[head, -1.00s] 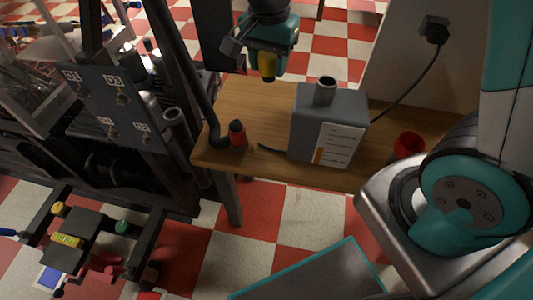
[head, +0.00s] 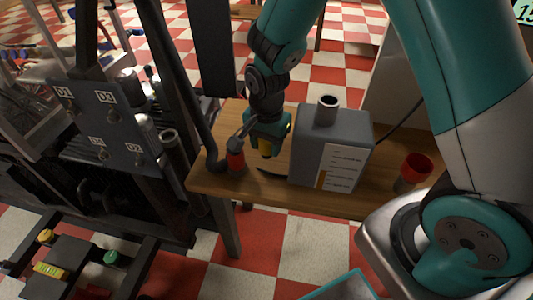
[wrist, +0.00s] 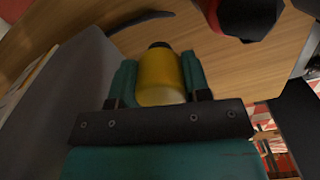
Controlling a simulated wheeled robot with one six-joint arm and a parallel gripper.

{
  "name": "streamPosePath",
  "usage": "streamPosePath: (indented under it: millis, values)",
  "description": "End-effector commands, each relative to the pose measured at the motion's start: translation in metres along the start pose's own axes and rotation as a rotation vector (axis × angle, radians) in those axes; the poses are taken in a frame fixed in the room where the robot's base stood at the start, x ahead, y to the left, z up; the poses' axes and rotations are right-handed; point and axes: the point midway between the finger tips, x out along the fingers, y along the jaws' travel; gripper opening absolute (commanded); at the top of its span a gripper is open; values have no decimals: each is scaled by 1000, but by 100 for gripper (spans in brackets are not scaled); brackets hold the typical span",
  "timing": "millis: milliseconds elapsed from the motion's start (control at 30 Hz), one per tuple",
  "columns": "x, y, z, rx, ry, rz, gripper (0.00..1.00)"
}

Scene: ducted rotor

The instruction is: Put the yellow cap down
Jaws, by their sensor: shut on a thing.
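The yellow cap (wrist: 160,77) is between the two fingers of my gripper (wrist: 158,85) in the wrist view, with a dark tip at its far end. In the head view, my gripper (head: 268,140) is shut on the yellow cap (head: 266,149), low over the wooden table (head: 265,190). It is between the red and black object and the grey box. Whether the cap touches the table cannot be told.
A grey box (head: 315,150) with a pipe stub on top stands close on the right. A red and black object (head: 236,162) stands close on the left, and also shows in the wrist view (wrist: 240,15). A red cup (head: 416,167) is at the table's right. A dark rack (head: 110,130) is at the left.

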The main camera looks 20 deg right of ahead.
Motion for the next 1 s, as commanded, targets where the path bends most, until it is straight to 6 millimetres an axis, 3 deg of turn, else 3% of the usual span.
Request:
streamPosePath:
  millis: [100,200,567,600,700,1000]
  values:
    - [23,1,0,0,-2,5,9]
    - [33,0,0,0,-1,2,9]
    - [37,0,0,0,0,1,9]
    - [36,0,0,0,0,0,50]
    - [36,0,0,0,0,0,69]
    - [32,0,0,0,0,0,69]
